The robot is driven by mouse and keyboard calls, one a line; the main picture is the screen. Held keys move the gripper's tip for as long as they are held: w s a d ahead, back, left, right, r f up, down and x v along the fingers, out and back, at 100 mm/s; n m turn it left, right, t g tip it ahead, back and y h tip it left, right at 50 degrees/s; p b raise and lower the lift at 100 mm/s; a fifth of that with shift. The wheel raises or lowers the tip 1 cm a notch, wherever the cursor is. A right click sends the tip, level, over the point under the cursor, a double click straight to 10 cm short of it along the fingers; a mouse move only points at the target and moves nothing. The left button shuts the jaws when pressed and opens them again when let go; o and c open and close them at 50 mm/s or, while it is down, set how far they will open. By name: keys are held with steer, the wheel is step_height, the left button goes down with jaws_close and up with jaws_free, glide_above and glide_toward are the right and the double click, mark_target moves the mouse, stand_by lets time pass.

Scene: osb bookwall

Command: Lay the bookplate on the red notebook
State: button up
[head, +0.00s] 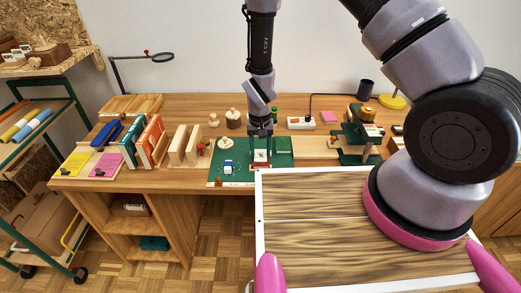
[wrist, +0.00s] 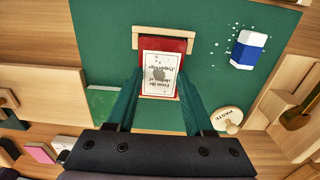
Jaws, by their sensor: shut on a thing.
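The bookplate (wrist: 161,73) is a white card with a printed border and dark lettering. My gripper (wrist: 161,78) is shut on it, with a green finger at each side edge. The red notebook (wrist: 163,45) lies directly under the card in the wrist view, and its red shows mainly beyond the card's far edge. Whether the card touches the notebook I cannot tell. In the head view my gripper (head: 261,147) points down over the green mat, with the bookplate (head: 261,155) below it and a strip of the red notebook (head: 260,166) showing.
A wooden stop (wrist: 164,31) borders the notebook on the green mat (wrist: 105,35). A blue and white eraser (wrist: 249,50) with crumbs and a paste pot (wrist: 227,120) are to the right in the wrist view. Upright books (head: 148,143) and wooden blocks (head: 186,145) stand left in the head view.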

steer(key=shift+f, duration=0.2)
steer(key=o, duration=1.1)
steer(key=shift+c, duration=0.2)
steer(key=shift+o, duration=1)
steer(key=shift+r, duration=0.1)
steer(key=shift+r, duration=3.45)
steer(key=shift+r, duration=0.1)
